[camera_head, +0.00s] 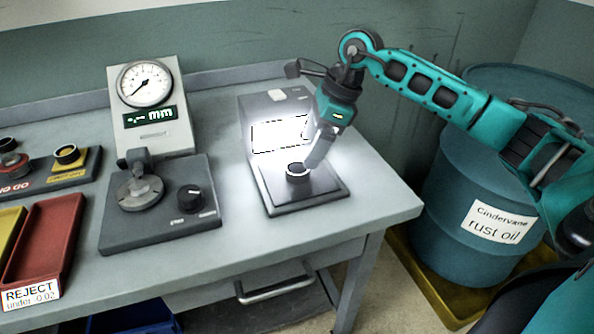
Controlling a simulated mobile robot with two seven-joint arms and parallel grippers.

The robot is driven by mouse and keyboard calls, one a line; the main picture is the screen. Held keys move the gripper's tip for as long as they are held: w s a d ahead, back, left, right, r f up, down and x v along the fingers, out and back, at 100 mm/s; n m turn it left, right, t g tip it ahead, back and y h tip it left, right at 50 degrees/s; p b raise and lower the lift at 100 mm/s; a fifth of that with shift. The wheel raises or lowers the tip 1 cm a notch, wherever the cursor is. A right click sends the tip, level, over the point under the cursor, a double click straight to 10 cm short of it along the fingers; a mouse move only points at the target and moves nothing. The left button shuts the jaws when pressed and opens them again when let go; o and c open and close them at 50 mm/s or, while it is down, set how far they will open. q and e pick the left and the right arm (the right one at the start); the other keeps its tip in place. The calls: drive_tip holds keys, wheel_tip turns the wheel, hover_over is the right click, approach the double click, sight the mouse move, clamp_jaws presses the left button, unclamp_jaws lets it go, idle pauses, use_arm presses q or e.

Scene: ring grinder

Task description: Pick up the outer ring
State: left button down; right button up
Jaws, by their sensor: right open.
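A dark ring (297,175) with a bright top stands on the dark base plate of the lit inspection box (271,103), right of the middle of the bench. I take it for the outer ring. My right gripper (306,160) reaches down from the upper right and is open. Its fingertips are close above and beside the ring's right rear side; I cannot tell whether they touch it. Glare from the lit panel hides part of the fingers. My left gripper is not in view.
A gauge stand with a dial (144,84) and knob is left of the box. Further left are a red reject tray (45,240), a yellow tray (10,232) and GO/NO GO blocks (75,171). A rust oil drum (470,215) stands right of the bench. The bench front is clear.

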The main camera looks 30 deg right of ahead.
sight(300, 163)
drive_tip(key=x, duration=0.5)
drive_tip(key=shift+a+f, duration=0.3)
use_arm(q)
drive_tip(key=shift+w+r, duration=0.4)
use_arm(e)
drive_tip(key=shift+c, duration=0.2)
drive_tip(key=shift+r, duration=0.1)
drive_tip(key=c, duration=1.3)
use_arm(q)
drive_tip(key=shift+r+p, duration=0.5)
drive_tip(key=shift+p, duration=0.25)
use_arm(e)
wheel_tip(300, 163, up, 20)
